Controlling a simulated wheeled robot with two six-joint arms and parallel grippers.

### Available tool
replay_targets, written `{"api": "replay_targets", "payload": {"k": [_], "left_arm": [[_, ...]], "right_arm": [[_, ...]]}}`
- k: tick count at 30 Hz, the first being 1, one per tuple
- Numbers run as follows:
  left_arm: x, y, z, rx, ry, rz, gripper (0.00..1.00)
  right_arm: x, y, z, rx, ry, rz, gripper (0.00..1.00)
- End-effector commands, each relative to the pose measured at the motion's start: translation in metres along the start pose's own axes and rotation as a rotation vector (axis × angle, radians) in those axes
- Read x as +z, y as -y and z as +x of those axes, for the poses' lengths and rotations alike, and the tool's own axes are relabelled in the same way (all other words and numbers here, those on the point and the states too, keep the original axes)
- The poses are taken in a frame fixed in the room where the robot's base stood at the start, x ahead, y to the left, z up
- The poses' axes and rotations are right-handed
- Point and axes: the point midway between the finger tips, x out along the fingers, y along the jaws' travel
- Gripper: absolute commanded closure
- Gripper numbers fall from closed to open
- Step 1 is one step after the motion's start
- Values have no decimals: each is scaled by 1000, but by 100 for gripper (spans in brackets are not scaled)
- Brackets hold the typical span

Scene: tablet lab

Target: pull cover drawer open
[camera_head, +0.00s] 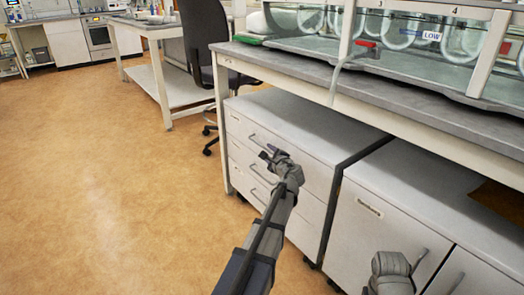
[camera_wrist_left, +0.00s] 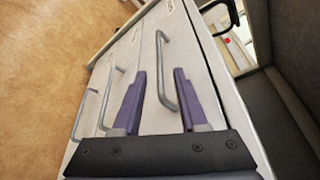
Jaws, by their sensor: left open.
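The drawer cabinet (camera_head: 310,178) stands under the bench with its stacked drawers shut. I cannot read which one is labelled cover. The top drawer's bar handle (camera_head: 256,141) is grey; in the left wrist view this handle (camera_wrist_left: 161,65) reaches down into the space between the fingers. My left gripper (camera_head: 268,153) is in front of the upper drawers, open and empty. Its two purple fingers (camera_wrist_left: 158,100) show in the left wrist view, one on each side of the handle's near end. Part of my right arm's end (camera_head: 392,268) shows at the bottom right; its fingers are not visible.
A white cupboard (camera_head: 368,232) with upright handles stands right of the drawers. The bench top (camera_head: 290,68) overhangs the cabinet. A black office chair (camera_head: 204,40) is behind at the left. The orange floor (camera_head: 110,190) in front of the drawers is clear.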

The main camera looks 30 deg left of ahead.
Motion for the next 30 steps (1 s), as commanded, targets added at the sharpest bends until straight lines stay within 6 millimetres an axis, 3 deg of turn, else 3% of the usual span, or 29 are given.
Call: {"api": "replay_targets", "payload": {"k": [8, 21, 30], "left_arm": [[-1, 0, 15, 3, 1, -3, 58], [-2, -1, 75, 3, 0, -5, 58], [0, -1, 77, 3, 0, -5, 58]], "right_arm": [[0, 0, 4, 0, 0, 0, 62], [-1, 2, 16, 0, -1, 0, 62], [-1, 2, 16, 0, -1, 0, 62]]}}
